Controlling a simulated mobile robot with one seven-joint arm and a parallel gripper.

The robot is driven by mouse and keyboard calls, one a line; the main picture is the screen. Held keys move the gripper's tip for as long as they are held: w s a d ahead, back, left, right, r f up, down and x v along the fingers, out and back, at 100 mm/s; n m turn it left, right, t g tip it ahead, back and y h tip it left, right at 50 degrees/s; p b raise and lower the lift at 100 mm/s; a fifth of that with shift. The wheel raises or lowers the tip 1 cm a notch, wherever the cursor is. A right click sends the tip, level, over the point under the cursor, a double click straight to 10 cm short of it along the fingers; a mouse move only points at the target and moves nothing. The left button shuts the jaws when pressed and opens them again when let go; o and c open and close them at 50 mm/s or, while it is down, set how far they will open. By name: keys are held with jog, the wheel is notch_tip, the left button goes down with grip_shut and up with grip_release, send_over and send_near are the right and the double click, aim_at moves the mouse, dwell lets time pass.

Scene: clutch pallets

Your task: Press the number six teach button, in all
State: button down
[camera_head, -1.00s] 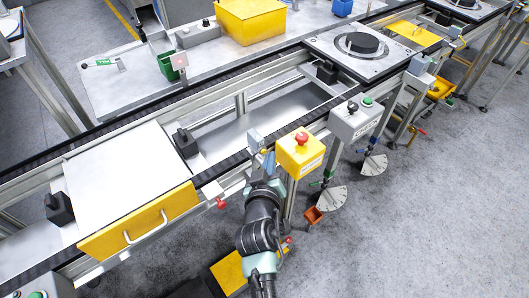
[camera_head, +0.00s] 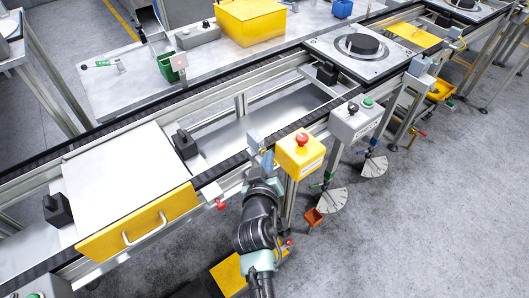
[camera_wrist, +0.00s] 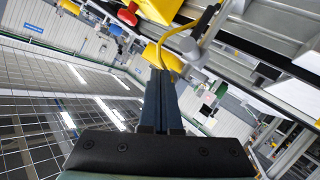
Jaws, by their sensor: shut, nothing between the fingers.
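My gripper (camera_head: 268,160) is shut and empty at the front edge of the conveyor, just left of the yellow emergency-stop box (camera_head: 300,158). Its narrow blue-grey fingers (camera_wrist: 161,98) point away from the wrist camera. A small grey sensor box (camera_head: 254,139) stands on the rail close to the fingertips; I cannot tell whether they touch it. In the wrist view a yellow cable (camera_wrist: 176,62) curves down close beside the fingertips. No number six or teach button can be read in either view.
A red mushroom button (camera_head: 302,139) tops the yellow box. A grey control box (camera_head: 354,121) with a green button stands to its right. A white pallet with a yellow drawer front (camera_head: 140,226) lies to the left.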

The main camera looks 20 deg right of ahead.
jog(key=shift+w, duration=0.15)
dwell(0.4)
jog(key=shift+s+d+p, duration=0.25)
jog(key=shift+s+p, duration=0.3)
jog(key=shift+s, duration=0.35)
jog(key=s+p, duration=0.1)
jog(key=s+d+p, duration=0.1)
jog(key=s, duration=0.1)
jog(key=s+p, duration=0.1)
jog(key=p, duration=0.1)
jog(key=shift+s+d, duration=0.35)
dwell(0.4)
